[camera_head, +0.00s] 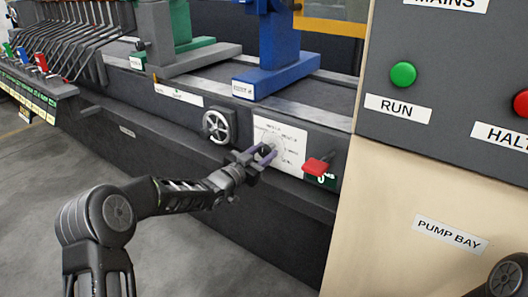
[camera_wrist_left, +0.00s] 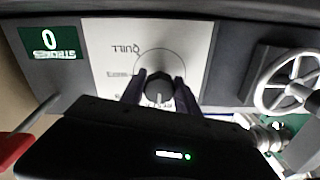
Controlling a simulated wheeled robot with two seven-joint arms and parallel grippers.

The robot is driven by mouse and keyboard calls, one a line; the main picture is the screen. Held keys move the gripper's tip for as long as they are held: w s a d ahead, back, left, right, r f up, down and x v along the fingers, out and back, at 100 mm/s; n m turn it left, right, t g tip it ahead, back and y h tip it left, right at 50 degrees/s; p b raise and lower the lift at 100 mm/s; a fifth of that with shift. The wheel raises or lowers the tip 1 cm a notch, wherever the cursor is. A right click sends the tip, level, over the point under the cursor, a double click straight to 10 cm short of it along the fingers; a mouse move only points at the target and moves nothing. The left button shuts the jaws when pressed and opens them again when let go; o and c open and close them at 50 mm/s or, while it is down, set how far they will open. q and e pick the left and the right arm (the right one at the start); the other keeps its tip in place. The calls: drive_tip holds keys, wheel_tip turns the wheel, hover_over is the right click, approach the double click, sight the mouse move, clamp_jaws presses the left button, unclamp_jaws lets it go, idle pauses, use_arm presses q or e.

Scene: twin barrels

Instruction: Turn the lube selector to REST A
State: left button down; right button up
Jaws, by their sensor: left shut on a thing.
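The lube selector is a dark round knob (camera_wrist_left: 160,88) on a white label plate (camera_head: 279,140) on the dark machine front. In the left wrist view the plate is upside down and the word QUILL shows above the knob. A pale pointer mark on the knob points down in that view, toward small lettering partly hidden by my gripper. My left gripper (camera_head: 264,155) is shut on the knob, one finger on each side, as the left wrist view also shows (camera_wrist_left: 161,92). My right gripper is out of view.
A handwheel (camera_head: 216,126) sits left of the plate, and a red lever (camera_head: 318,165) sits close on its right. A control panel with a green RUN button (camera_head: 403,74) and a red HALT button stands at the right. Blue (camera_head: 273,50) and green uprights stand above.

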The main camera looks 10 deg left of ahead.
use_arm(q)
drive_tip(key=c, duration=0.9)
unclamp_jaws()
drive_tip(key=shift+s, duration=0.15)
drive_tip(key=p+v, duration=0.1)
drive_tip(key=v, duration=0.6)
drive_tip(key=shift+s, duration=0.25)
drive_tip(key=shift+a, duration=0.1)
